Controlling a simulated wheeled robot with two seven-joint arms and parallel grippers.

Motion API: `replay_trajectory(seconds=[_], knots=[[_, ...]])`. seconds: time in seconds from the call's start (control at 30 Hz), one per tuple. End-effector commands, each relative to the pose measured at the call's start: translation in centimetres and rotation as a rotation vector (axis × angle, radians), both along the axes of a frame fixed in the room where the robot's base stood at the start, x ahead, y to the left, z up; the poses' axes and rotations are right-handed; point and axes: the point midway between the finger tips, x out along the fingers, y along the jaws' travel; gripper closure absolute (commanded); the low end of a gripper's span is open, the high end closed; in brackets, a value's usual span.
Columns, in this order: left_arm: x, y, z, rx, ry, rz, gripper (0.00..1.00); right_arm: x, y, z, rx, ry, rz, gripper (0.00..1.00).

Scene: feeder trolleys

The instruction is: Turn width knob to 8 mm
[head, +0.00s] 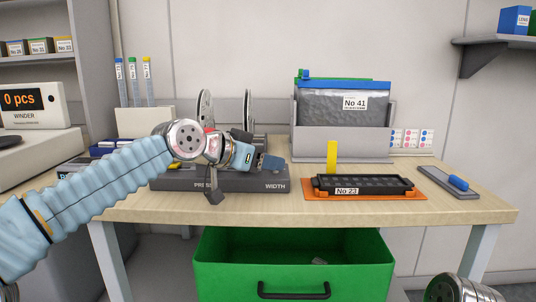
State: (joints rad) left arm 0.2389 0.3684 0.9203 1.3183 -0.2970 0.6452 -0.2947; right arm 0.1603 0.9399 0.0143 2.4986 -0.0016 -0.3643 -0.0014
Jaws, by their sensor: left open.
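A dark grey feeder base (240,182) stands on the bench, with the labels PRESS and WIDTH on its front edge. My left gripper (243,179) is in front of and over this base, open, with one dark finger hanging over the front edge near PRESS and a blue-grey part to the right above WIDTH. I cannot make out the width knob or its setting; my gripper covers much of that area. Two reel discs (204,108) stand upright behind my wrist. My right gripper is not in view; only a rounded part of my right arm shows at the bottom right.
A black feeder tray marked No 23 (362,186) lies on an orange mat right of the base. Behind it a grey bin (340,143) holds a bag marked No 41 (343,108). A green drawer (290,250) is open below. A winder display (20,100) stands left.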

Motion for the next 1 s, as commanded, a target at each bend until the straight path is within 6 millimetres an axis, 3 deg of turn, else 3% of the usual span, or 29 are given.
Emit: replay_trajectory(seconds=[0.43, 0.8, 1.0], knots=[[0.88, -0.90, -0.54, 0.000, -0.002, 0.001, 0.45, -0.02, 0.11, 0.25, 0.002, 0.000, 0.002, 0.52], [0.87, -0.88, -0.52, 0.000, -0.002, 0.001, 0.99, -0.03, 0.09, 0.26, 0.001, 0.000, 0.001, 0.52], [0.79, -0.91, -0.50, 0.002, -0.002, 0.016, 0.99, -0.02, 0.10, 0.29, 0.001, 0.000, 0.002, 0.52]])
